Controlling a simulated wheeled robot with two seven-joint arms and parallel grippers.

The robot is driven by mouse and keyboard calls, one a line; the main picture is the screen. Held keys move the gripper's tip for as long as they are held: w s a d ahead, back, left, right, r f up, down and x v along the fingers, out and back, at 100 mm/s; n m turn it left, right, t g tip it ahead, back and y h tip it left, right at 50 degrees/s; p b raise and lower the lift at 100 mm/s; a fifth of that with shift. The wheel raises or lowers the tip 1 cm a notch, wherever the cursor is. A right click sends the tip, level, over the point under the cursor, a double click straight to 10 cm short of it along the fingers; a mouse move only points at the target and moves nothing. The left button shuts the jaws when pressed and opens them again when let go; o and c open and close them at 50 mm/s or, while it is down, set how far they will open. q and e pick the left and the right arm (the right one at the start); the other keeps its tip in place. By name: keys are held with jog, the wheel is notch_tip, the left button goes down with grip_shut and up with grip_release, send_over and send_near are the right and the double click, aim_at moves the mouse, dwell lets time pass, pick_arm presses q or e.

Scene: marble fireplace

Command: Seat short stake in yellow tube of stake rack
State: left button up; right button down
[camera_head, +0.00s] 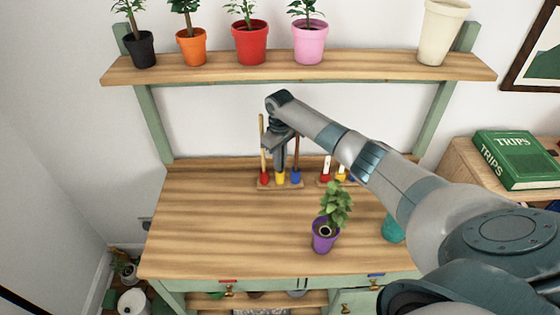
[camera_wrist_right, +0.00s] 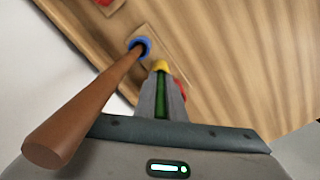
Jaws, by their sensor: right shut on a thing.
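The stake rack (camera_head: 265,187) stands at the back of the bench, with a red tube (camera_head: 264,178), a yellow tube (camera_head: 280,178) and a blue tube (camera_head: 295,177). A tan stake (camera_head: 262,135) stands in the red tube. A brown stake (camera_wrist_right: 95,105) stands in the blue tube. My right gripper (camera_head: 280,166) points down right over the yellow tube. In the right wrist view it is shut on a thin green stake (camera_wrist_right: 161,106), in line with the yellow tube (camera_wrist_right: 161,65). The stake's lower end is hidden, so I cannot tell whether it is inside the tube. My left gripper is not in view.
A second small rack (camera_head: 326,183) with coloured tubes stands just right of the stake rack. A purple potted plant (camera_head: 323,236) and a teal pot (camera_head: 393,228) stand in front. A shelf (camera_head: 230,73) with several pots hangs above. The bench's left half is clear.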

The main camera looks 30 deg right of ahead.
jog(key=c, duration=1.8)
grip_release()
jog(key=shift+f, duration=0.1)
jog(key=shift+c, duration=0.2)
notch_tip(320, 180, up, 7)
jog(key=shift+f+b, duration=0.15)
jog(key=shift+b, duration=0.85)
jog(key=shift+r, duration=0.55)
jog(key=shift+s+f, duration=0.1)
